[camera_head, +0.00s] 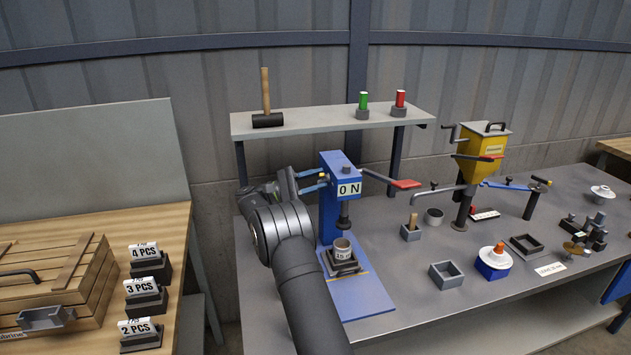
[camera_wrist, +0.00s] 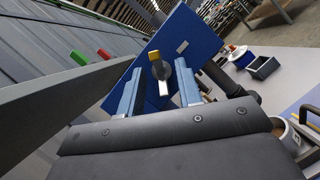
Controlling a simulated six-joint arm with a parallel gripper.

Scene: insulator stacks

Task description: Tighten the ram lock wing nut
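The blue press (camera_head: 338,200) stands on the grey bench with a card reading "0 N" on its head and a red-ended lever on its right. On the left side of its head is the small ram lock wing nut (camera_head: 323,178). In the wrist view the wing nut (camera_wrist: 157,68) is grey with a yellow tip, against the blue press face (camera_wrist: 205,38). My gripper (camera_head: 312,181) is at the press head's left side. Its blue fingers (camera_wrist: 164,84) are apart, one on each side of the wing nut, with visible gaps. Where the nut's grey wing nears the right finger, contact cannot be told.
A shelf (camera_head: 330,120) with a mallet (camera_head: 267,105) and green and red pieces runs behind the press. A cup (camera_head: 342,247) sits in a holder on the press base. A yellow hopper (camera_head: 482,150) and small trays stand to the right.

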